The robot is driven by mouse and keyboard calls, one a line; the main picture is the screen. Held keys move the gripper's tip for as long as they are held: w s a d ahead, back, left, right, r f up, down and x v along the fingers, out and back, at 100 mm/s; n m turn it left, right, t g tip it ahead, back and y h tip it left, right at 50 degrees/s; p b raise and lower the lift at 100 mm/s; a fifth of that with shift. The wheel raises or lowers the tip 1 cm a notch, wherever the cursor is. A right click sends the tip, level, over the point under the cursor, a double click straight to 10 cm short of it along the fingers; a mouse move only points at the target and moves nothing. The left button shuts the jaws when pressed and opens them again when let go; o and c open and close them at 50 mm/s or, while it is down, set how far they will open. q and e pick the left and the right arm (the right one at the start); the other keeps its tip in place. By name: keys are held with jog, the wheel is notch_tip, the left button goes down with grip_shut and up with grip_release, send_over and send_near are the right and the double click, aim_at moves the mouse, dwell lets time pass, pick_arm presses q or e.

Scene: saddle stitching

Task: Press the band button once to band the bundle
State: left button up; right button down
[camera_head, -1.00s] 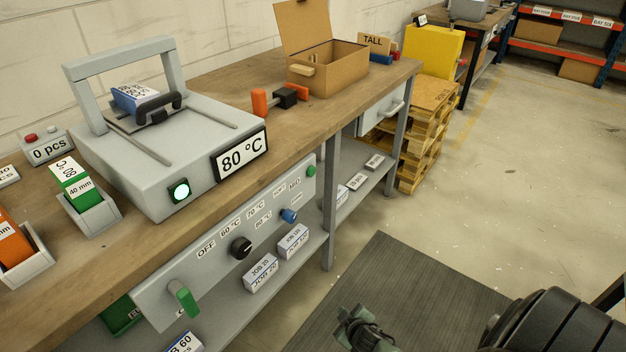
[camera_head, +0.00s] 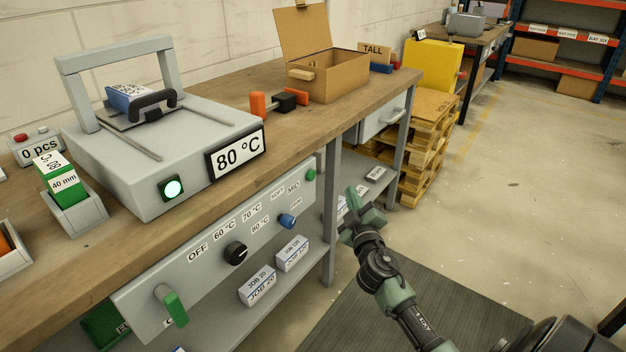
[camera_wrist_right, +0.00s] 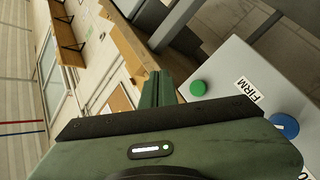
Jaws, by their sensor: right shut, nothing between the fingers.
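A small round green button (camera_head: 311,175) sits at the right end of the grey front panel (camera_head: 205,275). It also shows in the right wrist view (camera_wrist_right: 198,88), beside the FIRM label. A blue-and-white bundle (camera_head: 126,98) lies on the grey banding machine (camera_head: 150,150), behind a black handle. My right gripper (camera_head: 354,196) is shut and empty, in front of the bench and right of the panel's green button in the picture. In the wrist view its fingers (camera_wrist_right: 157,88) are apart from that button. My left gripper is out of view.
The panel also has a black knob (camera_head: 236,253), a blue knob (camera_head: 287,221) and a green lever (camera_head: 172,304). A bench leg (camera_head: 331,215) stands close to my right gripper. An open cardboard box (camera_head: 335,78) stands on the bench. Floor at right is clear.

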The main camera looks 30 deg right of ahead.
aim_at(312, 175)
dwell(0.3)
